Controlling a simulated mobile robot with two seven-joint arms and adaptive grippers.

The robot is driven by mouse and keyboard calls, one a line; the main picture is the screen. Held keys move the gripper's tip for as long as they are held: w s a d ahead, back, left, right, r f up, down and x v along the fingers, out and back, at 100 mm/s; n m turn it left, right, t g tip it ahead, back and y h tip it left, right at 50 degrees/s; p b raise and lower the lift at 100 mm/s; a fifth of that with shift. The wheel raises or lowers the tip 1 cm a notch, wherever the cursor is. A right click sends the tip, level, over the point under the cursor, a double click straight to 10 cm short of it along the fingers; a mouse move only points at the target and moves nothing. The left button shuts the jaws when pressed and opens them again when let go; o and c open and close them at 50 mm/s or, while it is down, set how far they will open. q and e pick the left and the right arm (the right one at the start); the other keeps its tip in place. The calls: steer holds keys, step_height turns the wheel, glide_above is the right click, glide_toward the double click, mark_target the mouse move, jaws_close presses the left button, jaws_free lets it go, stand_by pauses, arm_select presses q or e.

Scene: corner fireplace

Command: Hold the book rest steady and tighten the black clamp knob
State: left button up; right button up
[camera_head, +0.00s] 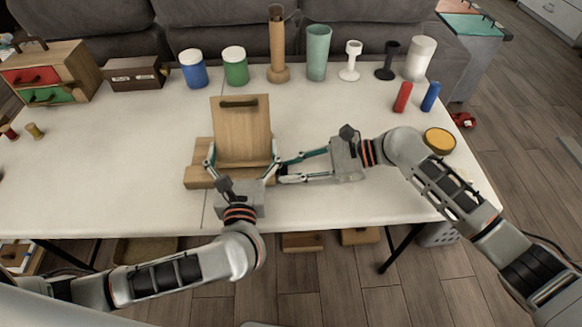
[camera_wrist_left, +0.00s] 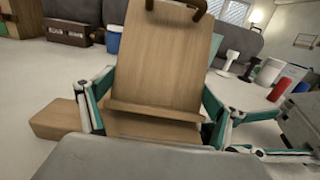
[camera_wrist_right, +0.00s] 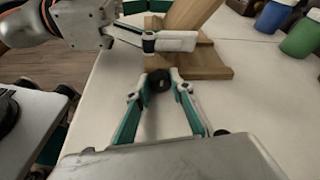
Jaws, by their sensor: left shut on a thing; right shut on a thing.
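The wooden book rest (camera_head: 243,130) stands on the table, its panel leaning back above a flat base (camera_head: 198,180). It fills the middle of the left wrist view (camera_wrist_left: 165,60). My left gripper (camera_head: 240,168) is shut on the book rest from the front, one finger at each side of it. My right gripper (camera_head: 281,170) comes from the right, low beside the rest. In the right wrist view its fingers close on the black clamp knob (camera_wrist_right: 158,82) at the rest's side.
Blue (camera_head: 193,69) and green (camera_head: 235,66) jars, a wooden vase (camera_head: 277,50) and a green cup (camera_head: 318,52) stand behind the rest. Red (camera_head: 402,97) and blue (camera_head: 431,97) cylinders and a yellow-topped jar (camera_head: 439,139) are at right. The left tabletop is mostly clear.

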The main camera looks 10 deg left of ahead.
stand_by(0.4)
steer(key=o, duration=1.1)
steer(key=shift+d, duration=0.1)
steer(key=v, duration=1.1)
steer(key=shift+s+d+r, duration=0.1)
steer(key=shift+d, duration=0.3)
